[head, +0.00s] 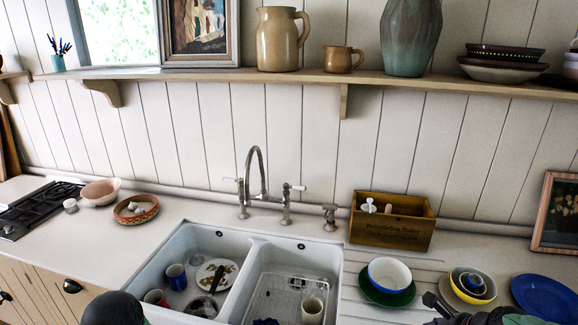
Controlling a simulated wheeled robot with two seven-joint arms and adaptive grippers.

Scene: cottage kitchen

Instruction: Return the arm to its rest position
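A dark rounded part of my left arm (113,309) shows at the bottom edge, left of the sink; its gripper is not in view. At the bottom right, dark parts of my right arm reach in over the counter. What looks like my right gripper (437,304) is near the yellow plate and the green plate. Its fingers are small and dark, and I cannot tell whether they are open or hold anything.
The double sink (251,262) holds cups, a plate and a rack. A tap (262,180) rises behind it. A white bowl (390,272) on a green plate, stacked bowls (472,281), a blue plate (545,297) and a wooden box (391,228) stand right. The left counter has clear room.

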